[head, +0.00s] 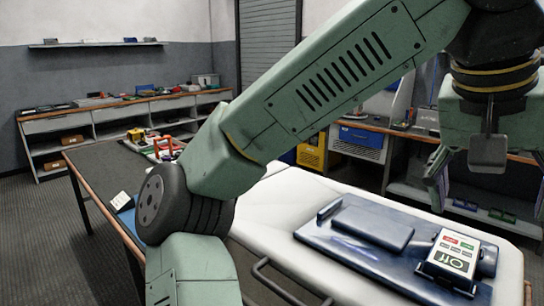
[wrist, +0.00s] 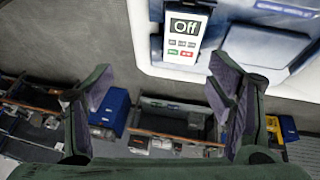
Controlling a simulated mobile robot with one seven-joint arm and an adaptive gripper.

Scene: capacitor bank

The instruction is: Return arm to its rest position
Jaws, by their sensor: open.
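My green arm crosses the head view from lower left to upper right. My gripper (head: 488,195) hangs at the right edge with its fingers apart and nothing between them. In the wrist view my gripper (wrist: 160,85) also shows spread, empty fingers. A white handheld unit (head: 452,257) with an "Off" display and red and green buttons rests on a blue-grey panel (head: 325,240). In the head view the gripper appears above it and apart from it. The unit (wrist: 184,38) is at the top of the wrist view, beyond the fingertips.
The panel lies on a white padded cart (head: 290,190) with a dark handle (head: 280,285). A long table (head: 100,170) with tools stands behind my arm at left. Shelves (head: 75,120) line the back wall. Open floor (head: 40,220) shows at left.

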